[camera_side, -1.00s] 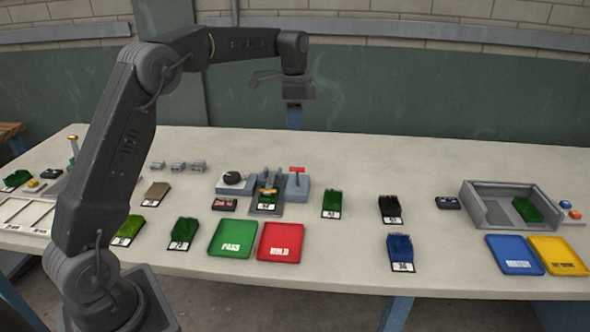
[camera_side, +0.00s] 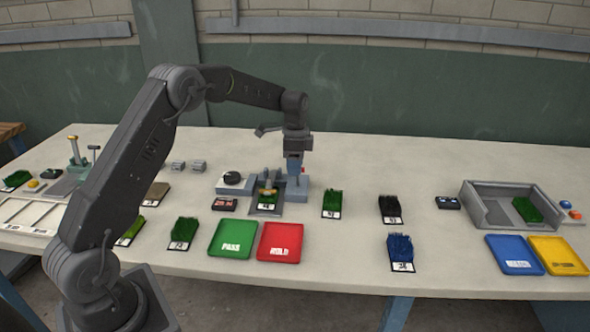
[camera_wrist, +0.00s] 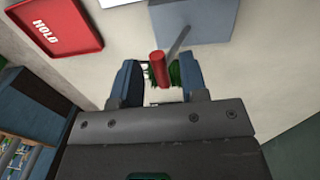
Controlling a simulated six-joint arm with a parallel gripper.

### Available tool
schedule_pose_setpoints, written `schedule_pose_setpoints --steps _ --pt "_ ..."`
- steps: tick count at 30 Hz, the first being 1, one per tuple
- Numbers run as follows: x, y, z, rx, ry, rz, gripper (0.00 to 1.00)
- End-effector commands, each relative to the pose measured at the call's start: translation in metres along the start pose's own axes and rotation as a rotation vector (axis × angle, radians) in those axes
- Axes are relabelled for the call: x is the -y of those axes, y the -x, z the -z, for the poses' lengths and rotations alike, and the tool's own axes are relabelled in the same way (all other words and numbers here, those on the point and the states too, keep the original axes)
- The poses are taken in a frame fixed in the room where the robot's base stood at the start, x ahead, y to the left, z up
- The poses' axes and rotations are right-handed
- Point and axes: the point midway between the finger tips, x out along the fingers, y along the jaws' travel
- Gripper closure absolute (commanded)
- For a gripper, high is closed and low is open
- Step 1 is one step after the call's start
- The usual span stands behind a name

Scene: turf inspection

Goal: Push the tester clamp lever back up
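The tester (camera_side: 297,192) is a grey-blue block in the middle of the bench, with a dark turf sample (camera_side: 268,193) in it. Its clamp lever has a red handle (camera_wrist: 158,70) on a thin grey rod, seen in the wrist view. The rod runs to the tester's block (camera_wrist: 195,22). My gripper (camera_side: 295,172) points down over the tester's right end. In the wrist view its blue fingers (camera_wrist: 158,62) are open, one on each side of the red handle. I cannot tell whether a finger touches it. In the side view my gripper mostly hides the lever.
The green PASS tray (camera_side: 231,240) and red HOLD tray (camera_side: 280,242) lie in front of the tester. Turf samples stand around it, one (camera_side: 332,203) close on the right. A grey open bin (camera_side: 483,203) is at the right. The bench behind is clear.

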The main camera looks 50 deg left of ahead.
Motion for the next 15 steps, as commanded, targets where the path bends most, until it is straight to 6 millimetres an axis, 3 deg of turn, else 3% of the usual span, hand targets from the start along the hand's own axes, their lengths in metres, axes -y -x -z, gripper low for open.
schedule_pose_setpoints --steps 6,15 --pt "0.0 -0.016 0.0 0.0 0.0 -0.001 0.6" --pt "0.0 -0.017 0.0 0.0 0.0 0.0 0.62"
